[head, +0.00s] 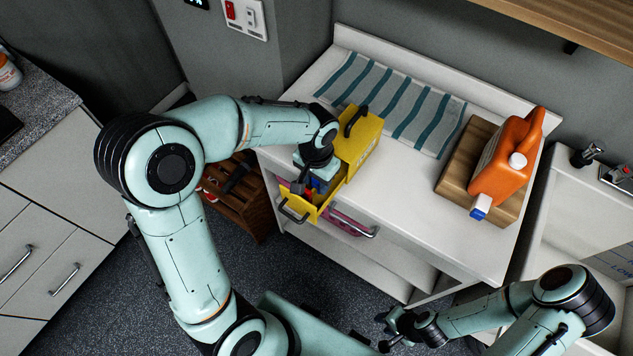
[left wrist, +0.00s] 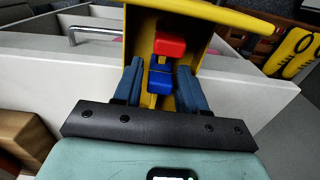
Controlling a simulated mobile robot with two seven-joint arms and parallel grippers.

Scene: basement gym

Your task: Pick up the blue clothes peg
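The blue clothes peg (left wrist: 160,79) lies in the open drawer of a yellow box, next to a red item (left wrist: 170,45), seen in the left wrist view. In the head view, a small patch of blue (head: 320,186) shows in the yellow drawer (head: 323,207). My left gripper (left wrist: 160,88) is over the drawer, its two fingers apart, one on each side of the blue peg with narrow gaps. Its fingertips are partly hidden in the head view. My right gripper (head: 384,331) is empty and looks open, low in front of the white cabinet.
The yellow box (head: 362,143) with a black handle stands on the white cabinet top (head: 400,215). A striped towel (head: 395,95) lies behind it. A pull-out below the yellow drawer holds something pink (head: 345,222).

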